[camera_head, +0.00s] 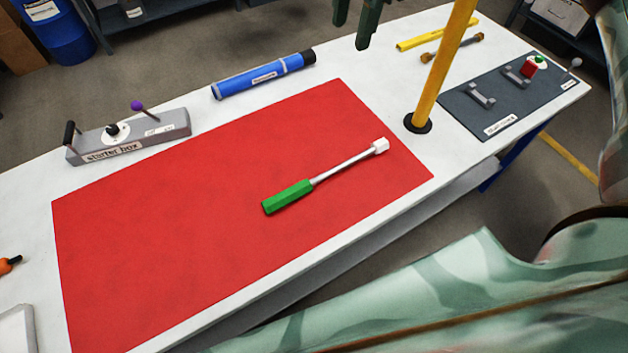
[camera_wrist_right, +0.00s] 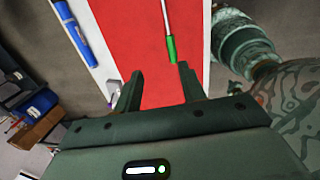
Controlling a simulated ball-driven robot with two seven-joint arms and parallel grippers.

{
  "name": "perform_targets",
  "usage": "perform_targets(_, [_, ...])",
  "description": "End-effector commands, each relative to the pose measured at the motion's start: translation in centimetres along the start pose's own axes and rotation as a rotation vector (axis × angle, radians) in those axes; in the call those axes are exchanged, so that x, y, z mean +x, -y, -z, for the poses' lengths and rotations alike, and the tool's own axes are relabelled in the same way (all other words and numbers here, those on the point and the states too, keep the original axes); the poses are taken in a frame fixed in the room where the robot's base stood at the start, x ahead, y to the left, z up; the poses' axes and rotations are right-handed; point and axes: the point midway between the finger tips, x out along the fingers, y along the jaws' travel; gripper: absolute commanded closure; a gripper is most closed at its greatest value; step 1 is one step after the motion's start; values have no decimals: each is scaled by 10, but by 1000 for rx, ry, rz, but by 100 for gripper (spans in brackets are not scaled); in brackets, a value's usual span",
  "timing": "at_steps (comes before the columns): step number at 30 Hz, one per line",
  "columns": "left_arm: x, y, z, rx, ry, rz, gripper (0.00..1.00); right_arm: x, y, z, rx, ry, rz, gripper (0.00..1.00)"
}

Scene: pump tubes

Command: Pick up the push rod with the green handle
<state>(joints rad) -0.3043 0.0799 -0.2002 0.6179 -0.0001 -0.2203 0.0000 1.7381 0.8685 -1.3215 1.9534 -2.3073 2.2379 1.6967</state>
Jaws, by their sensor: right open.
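The push rod lies flat on the red mat (camera_head: 165,215), its green handle (camera_head: 287,197) towards the left and its silver shaft (camera_head: 345,166) running up to a white tip (camera_head: 380,146) on the right. My right gripper (camera_head: 351,32) shows at the top of the head view, open and empty, apart from the rod. In the right wrist view its two fingers (camera_wrist_right: 160,72) are spread, and the green handle (camera_wrist_right: 171,48) shows beyond them, nearer the right finger. My left gripper is not in view.
A blue tube (camera_head: 262,77) lies behind the mat. A grey starter box (camera_head: 130,138) stands at the left. A yellow post (camera_head: 440,65) rises from the white table right of the mat, near a dark panel (camera_head: 500,110) with brackets. The mat around the rod is clear.

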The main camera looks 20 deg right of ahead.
Motion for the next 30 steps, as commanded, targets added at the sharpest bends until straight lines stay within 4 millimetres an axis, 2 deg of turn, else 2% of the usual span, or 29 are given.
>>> perform_targets(1, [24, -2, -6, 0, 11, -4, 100, 30, 1, 0, 0, -2, 13, 59])
perform_targets(5, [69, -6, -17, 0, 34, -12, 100, 89, 2, 0, 0, -7, 41, 59])
perform_targets(9, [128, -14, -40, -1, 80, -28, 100, 173, 2, 0, 0, -15, 91, 59])
perform_targets(12, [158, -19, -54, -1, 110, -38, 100, 219, 1, 0, 0, -20, 121, 59])
perform_targets(15, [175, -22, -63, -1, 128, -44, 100, 248, 0, 0, 0, -23, 140, 59])
perform_targets(23, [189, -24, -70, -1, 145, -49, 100, 278, 3, 0, -1, -25, 153, 59])
perform_targets(30, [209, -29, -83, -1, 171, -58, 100, 338, 12, 2, -1, -26, 157, 59])
